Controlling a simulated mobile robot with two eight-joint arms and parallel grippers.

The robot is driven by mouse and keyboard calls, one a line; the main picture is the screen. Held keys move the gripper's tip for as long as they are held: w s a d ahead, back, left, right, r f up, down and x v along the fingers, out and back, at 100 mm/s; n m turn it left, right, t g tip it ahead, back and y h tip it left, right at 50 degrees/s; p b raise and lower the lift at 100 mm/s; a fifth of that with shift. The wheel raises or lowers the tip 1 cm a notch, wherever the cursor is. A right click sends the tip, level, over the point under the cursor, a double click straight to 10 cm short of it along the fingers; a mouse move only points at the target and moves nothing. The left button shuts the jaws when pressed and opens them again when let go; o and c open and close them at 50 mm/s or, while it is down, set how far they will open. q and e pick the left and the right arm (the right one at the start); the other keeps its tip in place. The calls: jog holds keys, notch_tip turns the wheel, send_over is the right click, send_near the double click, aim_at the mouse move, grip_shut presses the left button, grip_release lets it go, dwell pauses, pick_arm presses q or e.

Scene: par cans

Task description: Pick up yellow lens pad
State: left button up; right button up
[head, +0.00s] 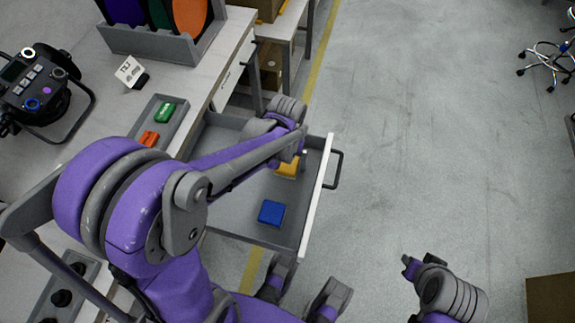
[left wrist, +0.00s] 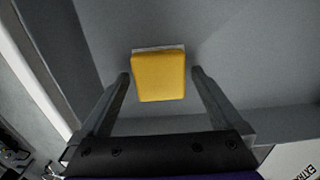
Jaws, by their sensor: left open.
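The yellow lens pad (head: 288,167) lies in the open grey drawer (head: 236,190), partly hidden by my left arm in the head view. My left gripper (head: 302,152) is over the drawer, right at the pad. In the left wrist view the yellow pad (left wrist: 159,76) sits between the tips of the two open fingers of my left gripper (left wrist: 160,75). Small gaps show on both sides of the pad. My right gripper (head: 408,266) is out over the floor at the lower right, away from the drawer; its jaws are too small to read.
A blue pad (head: 271,212) lies in the same drawer, nearer. A tray (head: 168,101) with a green pad (head: 165,113) and an orange pad (head: 149,139) stands on the bench. A par can light (head: 38,88) is at left.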

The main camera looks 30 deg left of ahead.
aim_at(287, 163)
pick_arm(q)
jog(key=shift+f, duration=0.35)
jog(key=c, duration=1.2)
notch_tip(287, 163, up, 10)
jog(key=p, duration=0.2)
